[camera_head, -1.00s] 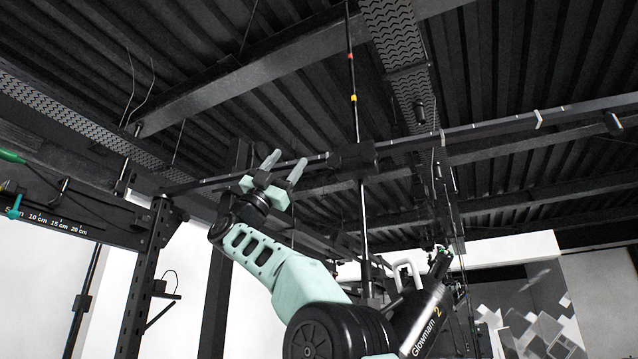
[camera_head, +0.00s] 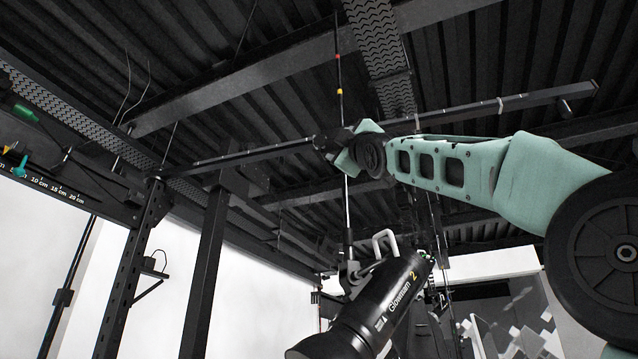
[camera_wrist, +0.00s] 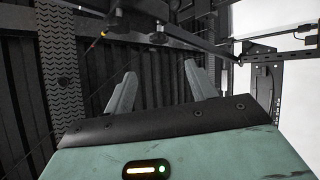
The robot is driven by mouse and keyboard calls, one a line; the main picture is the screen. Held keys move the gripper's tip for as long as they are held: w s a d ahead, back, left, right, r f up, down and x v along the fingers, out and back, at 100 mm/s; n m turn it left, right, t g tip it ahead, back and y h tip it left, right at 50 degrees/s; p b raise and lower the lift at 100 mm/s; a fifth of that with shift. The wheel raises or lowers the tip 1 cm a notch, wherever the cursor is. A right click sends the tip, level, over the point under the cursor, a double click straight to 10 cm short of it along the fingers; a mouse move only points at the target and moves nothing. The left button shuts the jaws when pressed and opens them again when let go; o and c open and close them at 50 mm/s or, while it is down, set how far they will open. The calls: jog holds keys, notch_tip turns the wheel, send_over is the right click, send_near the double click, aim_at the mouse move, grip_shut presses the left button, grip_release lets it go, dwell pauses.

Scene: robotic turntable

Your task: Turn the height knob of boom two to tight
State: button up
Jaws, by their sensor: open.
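Boom two (camera_head: 250,155) appears to be the long dark bar crossing under the ceiling, with the lamp marked 2 (camera_head: 400,290) hanging from its vertical rod (camera_head: 347,212). A dark clamp block (camera_head: 325,143) sits where rod and bar cross. In the wrist view the block (camera_wrist: 123,20) is at the top, with a small dark knob-like part (camera_wrist: 158,37) to its right; I cannot tell if this is the height knob. My gripper (camera_wrist: 160,70) is open and empty, its fingertips below these parts in the picture.
A dark post (camera_head: 135,260) and a bar with a centimetre scale (camera_head: 50,188) stand at the left. Ceiling beams (camera_head: 230,85) run overhead. My arm fills the right of the head view.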

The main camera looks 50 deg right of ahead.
jog(key=p, duration=0.8)
send_near(320, 141)
jog(key=p+x, duration=0.7)
jog(key=x, duration=0.3)
jog(key=shift+r, duration=0.25)
jog(key=shift+w+d+r+p, duration=0.1)
jog(key=shift+w+d+p, duration=0.05)
jog(key=shift+w+p, duration=0.15)
jog(key=c, duration=0.9)
